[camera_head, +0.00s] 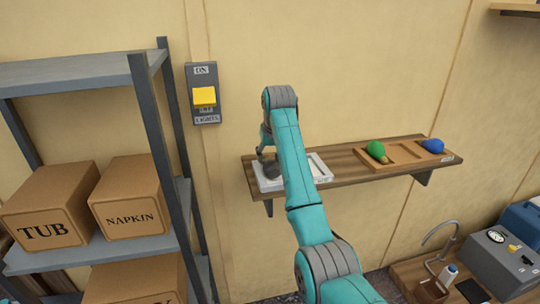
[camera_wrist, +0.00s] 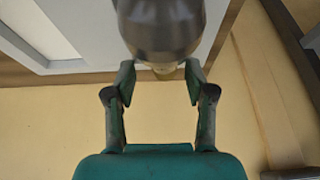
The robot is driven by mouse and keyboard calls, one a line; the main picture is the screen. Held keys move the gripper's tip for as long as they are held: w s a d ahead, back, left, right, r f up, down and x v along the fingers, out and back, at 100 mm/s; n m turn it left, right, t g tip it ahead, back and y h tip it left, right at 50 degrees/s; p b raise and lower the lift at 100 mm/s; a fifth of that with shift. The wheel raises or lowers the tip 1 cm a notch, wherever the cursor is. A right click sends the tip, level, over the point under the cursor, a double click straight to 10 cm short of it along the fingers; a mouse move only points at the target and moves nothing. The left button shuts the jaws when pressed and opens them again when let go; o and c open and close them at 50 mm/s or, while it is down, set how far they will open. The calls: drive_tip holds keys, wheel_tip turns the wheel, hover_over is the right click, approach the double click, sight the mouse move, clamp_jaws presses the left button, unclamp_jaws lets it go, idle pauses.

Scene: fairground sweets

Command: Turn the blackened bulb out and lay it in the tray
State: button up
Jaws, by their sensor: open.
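The blackened bulb (camera_head: 271,168) is dark grey and shows over the left part of the white tray (camera_head: 320,168) on the wall shelf. My arm covers the middle of the tray. In the wrist view the bulb (camera_wrist: 160,28) is large and close, with its small pale base pointing toward my gripper (camera_wrist: 160,76). My gripper is open, with one fingertip on each side of that base and gaps visible beside it. In the head view my gripper (camera_head: 265,143) is just above the bulb. I cannot tell whether the bulb rests fully on the tray floor.
A wooden rack (camera_head: 404,153) on the shelf's right holds a green bulb (camera_head: 376,149) and a blue bulb (camera_head: 433,145). A lights switch with a yellow lever (camera_head: 204,96) is on the wall. Grey shelving (camera_head: 75,75) with boxes stands left. A sink counter (camera_head: 415,275) is lower right.

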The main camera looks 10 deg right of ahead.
drive_tip(key=v, duration=0.7)
drive_tip(key=shift+s+r, duration=0.1)
drive_tip(key=shift+r, duration=0.15)
drive_tip(key=shift+s, duration=0.1)
